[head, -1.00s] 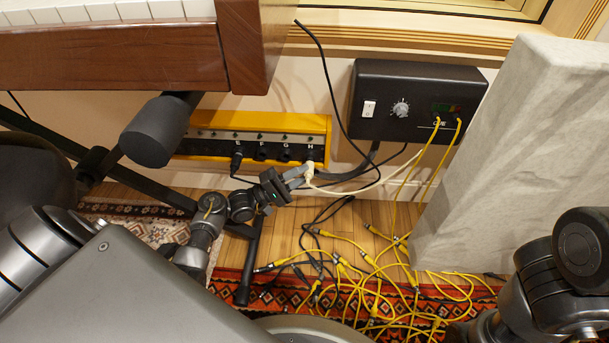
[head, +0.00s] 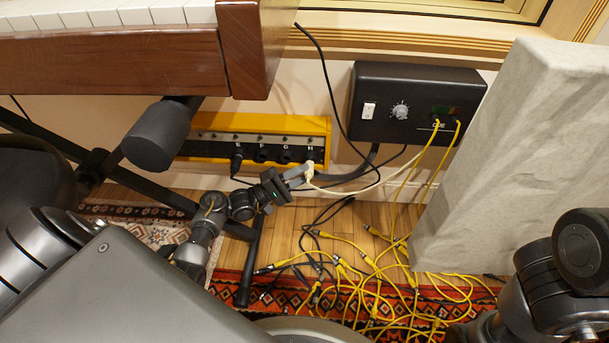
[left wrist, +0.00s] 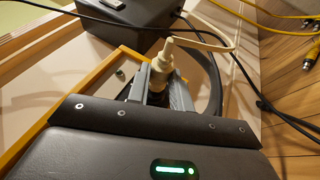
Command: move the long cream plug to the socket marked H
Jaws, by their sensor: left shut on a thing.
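The long cream plug (head: 309,170) is at the socket marked H (head: 311,154), at the right end of the yellow-edged socket box (head: 190,124). My left gripper (head: 305,172) is shut on it from the lower left. In the left wrist view the cream plug (left wrist: 163,60) stands between the two grey fingers (left wrist: 160,88), its cream cable leading off to the right. Its front end is hidden low between the fingers, so I cannot tell how far it sits in the socket. My right gripper is out of view; only my right arm shows at the lower right.
A black plug (head: 237,160) sits at the box's left socket; the two middle sockets look empty. A black control box (head: 385,120) with yellow cables is on the wall. Tangled yellow cables (head: 350,262) lie on the floor. A grey panel (head: 500,150) stands right, a keyboard (head: 120,65) overhead.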

